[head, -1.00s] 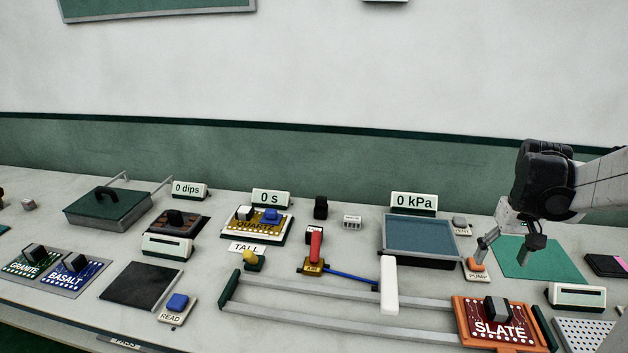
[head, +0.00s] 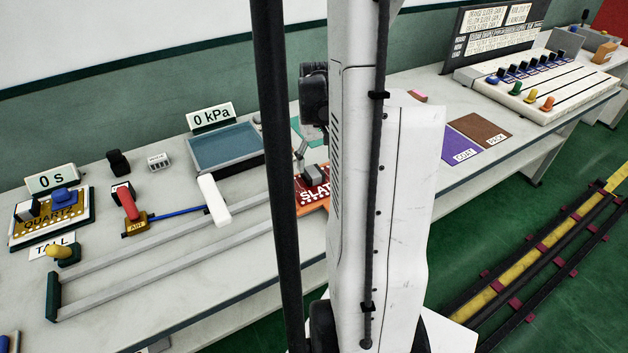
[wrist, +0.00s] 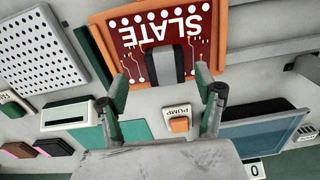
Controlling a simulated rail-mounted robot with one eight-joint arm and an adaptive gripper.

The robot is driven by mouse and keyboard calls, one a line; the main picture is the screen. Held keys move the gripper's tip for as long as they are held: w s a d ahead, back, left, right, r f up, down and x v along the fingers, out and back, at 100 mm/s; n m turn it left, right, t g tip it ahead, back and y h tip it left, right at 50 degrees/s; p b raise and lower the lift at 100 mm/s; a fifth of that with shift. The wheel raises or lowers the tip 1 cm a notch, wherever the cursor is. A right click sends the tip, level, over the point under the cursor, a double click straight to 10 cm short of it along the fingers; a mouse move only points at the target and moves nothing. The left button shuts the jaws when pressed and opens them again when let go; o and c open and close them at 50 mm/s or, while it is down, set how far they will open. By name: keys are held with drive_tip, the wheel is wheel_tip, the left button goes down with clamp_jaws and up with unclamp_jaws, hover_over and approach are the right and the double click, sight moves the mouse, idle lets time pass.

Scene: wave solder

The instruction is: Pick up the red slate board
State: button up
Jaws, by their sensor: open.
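The red slate board (head: 307,194) sits in an orange frame at the right end of a pair of grey rails, partly hidden by my arm in the head view. In the wrist view the board (wrist: 130,38) is at the top, its SLATE lettering upside down, with a dark grey block handle (wrist: 165,64) on it. My gripper (wrist: 160,82) is open, its two green-tipped fingers apart on either side of the handle in the picture. I cannot tell its height above the board. Nothing is between the fingers that I can see held.
A pump button (wrist: 179,124) and a blue-grey tray (wrist: 262,130) lie near the board. A perforated plate (wrist: 45,52) is at the left in the wrist view. A white bar (head: 214,200) crosses the rails. Purple and brown pads (head: 484,130) lie farther right.

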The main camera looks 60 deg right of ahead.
sight(314, 174)
drive_tip(key=shift+w+a+f, duration=0.1)
drive_tip(key=shift+a+f, duration=0.1)
drive_tip(key=shift+f, duration=1.1)
drive_tip(key=shift+w+a+f, duration=0.1)
drive_tip(key=shift+a+f, duration=0.05)
drive_tip(key=shift+f, duration=1.15)
drive_tip(key=shift+c, duration=0.3)
drive_tip(key=c, duration=1.6)
drive_tip(key=shift+r, duration=0.15)
